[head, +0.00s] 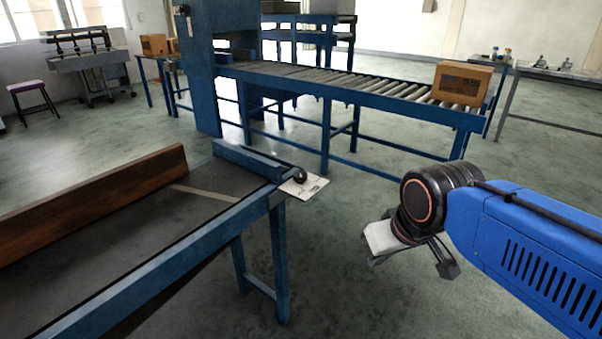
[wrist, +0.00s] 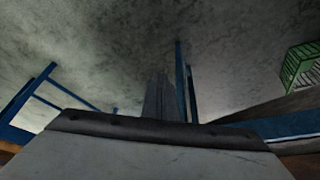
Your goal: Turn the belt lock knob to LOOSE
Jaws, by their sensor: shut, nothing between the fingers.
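The belt lock knob (head: 299,174) is a small dark round knob on a white label plate (head: 316,184) at the near conveyor's right end in the head view. The label's print is too small to read, so I cannot tell the knob's setting. My gripper (head: 447,265) is to the right of the knob and apart from it, over open floor, shut and empty. In the wrist view a grey narrow shape that looks like my gripper (wrist: 162,98) points away over the floor. The knob cannot be made out there.
The near conveyor (head: 110,245) carries a long brown board (head: 90,205). Behind stands a blue roller conveyor (head: 350,88) with a cardboard box (head: 462,82). A green crate (wrist: 301,66) shows in the wrist view. Floor between knob and gripper is clear.

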